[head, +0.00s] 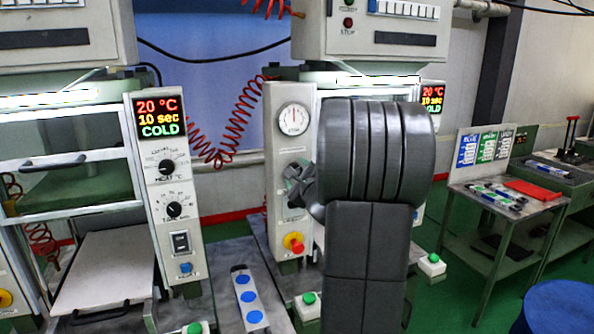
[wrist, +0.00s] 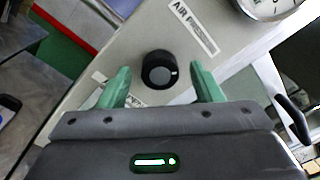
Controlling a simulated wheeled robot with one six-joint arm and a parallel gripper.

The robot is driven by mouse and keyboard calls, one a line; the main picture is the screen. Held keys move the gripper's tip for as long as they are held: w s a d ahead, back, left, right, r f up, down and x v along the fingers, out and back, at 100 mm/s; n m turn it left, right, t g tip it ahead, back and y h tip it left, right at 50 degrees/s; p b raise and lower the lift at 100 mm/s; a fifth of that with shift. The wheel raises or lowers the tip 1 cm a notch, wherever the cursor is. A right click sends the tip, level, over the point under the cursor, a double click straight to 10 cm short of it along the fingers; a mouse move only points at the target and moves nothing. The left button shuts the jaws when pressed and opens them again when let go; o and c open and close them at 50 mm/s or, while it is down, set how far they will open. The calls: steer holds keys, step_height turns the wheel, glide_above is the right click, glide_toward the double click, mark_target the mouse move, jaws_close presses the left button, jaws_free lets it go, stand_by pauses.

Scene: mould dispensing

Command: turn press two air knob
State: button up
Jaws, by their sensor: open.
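The black air knob (wrist: 159,70) sits on a pale panel (wrist: 110,55) under an "AIR PRESSURE" label (wrist: 194,27) in the wrist view. A round dial gauge (head: 294,118) is on the same panel of the right-hand press, and its edge shows in the wrist view. My gripper (wrist: 160,72) is open, with one green finger on each side of the knob and a gap on both sides. The fingers hold nothing. In the head view my gripper (head: 300,184) is in front of the panel below the gauge and hides the knob.
A red and yellow emergency button (head: 294,243) is below my gripper on the panel. A left press panel (head: 167,200) carries heat and time knobs. A tray with blue discs (head: 248,296) lies between the presses. A side table (head: 495,212) stands at right.

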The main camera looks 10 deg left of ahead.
steer(key=shift+w+a, duration=0.25)
steer(key=c, duration=1)
steer(key=shift+m, duration=0.3)
steer(key=m, duration=0.5)
steer(key=m+p, duration=0.1)
steer(key=m, duration=0.5)
steer(key=shift+w+d+r, duration=0.1)
steer(key=shift+d, duration=0.05)
steer(key=shift+p, duration=0.3)
